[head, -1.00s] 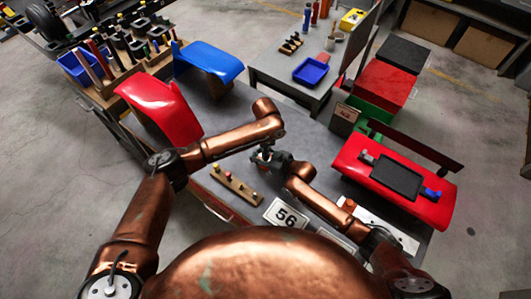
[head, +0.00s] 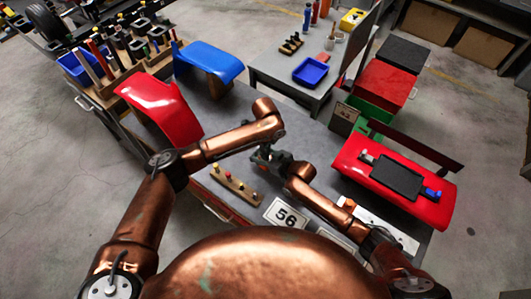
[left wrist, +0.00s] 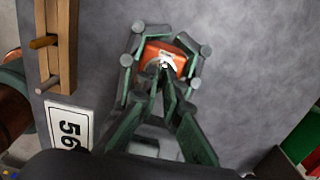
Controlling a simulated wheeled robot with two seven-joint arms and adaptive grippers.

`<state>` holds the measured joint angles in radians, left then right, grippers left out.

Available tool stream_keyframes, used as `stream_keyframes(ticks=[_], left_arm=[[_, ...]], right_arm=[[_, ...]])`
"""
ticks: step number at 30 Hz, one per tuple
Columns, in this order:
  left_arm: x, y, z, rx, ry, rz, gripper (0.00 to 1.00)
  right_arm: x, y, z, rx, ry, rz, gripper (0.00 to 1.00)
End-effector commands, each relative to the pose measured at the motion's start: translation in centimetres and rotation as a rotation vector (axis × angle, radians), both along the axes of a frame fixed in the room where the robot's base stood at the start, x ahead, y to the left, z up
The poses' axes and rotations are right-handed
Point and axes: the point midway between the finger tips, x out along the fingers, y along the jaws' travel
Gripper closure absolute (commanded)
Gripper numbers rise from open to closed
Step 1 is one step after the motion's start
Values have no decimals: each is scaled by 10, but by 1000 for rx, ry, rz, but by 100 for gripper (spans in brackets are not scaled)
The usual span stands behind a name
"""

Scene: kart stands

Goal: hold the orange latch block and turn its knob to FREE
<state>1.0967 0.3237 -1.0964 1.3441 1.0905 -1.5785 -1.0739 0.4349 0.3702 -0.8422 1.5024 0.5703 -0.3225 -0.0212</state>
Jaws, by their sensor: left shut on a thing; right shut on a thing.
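The orange latch block (left wrist: 178,52) shows in the left wrist view, with a pale plate on its face and a small knob (left wrist: 164,65) at that plate. My left gripper (left wrist: 165,72) reaches up from the bottom of that view, its fingertips closed together on the knob. The fingers of my right gripper (head: 262,157) bracket the block from its sides. In the head view my left gripper (head: 276,138) points down just above the right one, and the two grippers mostly hide the block. The knob's setting cannot be read.
The grey bench (head: 300,135) is clear around the grippers. A wooden peg rack (head: 237,186) and a 56 sign (head: 286,213) lie near. A red panel (head: 160,108), a blue panel (head: 208,62) and a red panel with a black pad (head: 430,205) stand farther out.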

Motion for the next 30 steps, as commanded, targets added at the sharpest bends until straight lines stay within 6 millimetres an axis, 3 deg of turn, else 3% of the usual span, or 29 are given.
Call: stream_keyframes(ticks=[22,23,30], left_arm=[[2,1,1,1,-4,-86,100],[2,1,1,1,-4,-86,92],[1,0,1,0,-3,-86,75]], right_arm=[[-1,0,-2,-1,3,1,100],[-1,0,-2,-2,4,1,100],[-1,0,-2,-1,3,1,100]])
